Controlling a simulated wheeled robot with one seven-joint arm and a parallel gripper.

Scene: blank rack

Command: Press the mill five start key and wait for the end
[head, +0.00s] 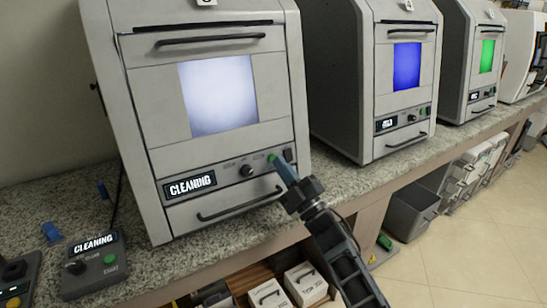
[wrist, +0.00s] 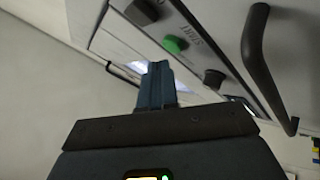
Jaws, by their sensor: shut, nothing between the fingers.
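The nearest mill (head: 160,130) is a grey machine with a white-lit window (head: 217,95) and a display (head: 190,185) that reads "CLEANING". The number plate at its top is cut off. Its green start key (head: 271,158) sits on the panel right of a black knob (head: 246,171). The key also shows in the wrist view (wrist: 174,44), beside the word START. My gripper (head: 279,166) is shut and empty, with its blue fingertips at the green key. In the wrist view the fingertips (wrist: 157,68) lie just below the key. I cannot tell whether they touch it.
A small control box (head: 93,262) at lower left also reads "CLEANING" and has a green START button. A second mill (head: 375,80) has a blue window, a third (head: 470,60) a green one. A handle (head: 240,207) juts out below the panel.

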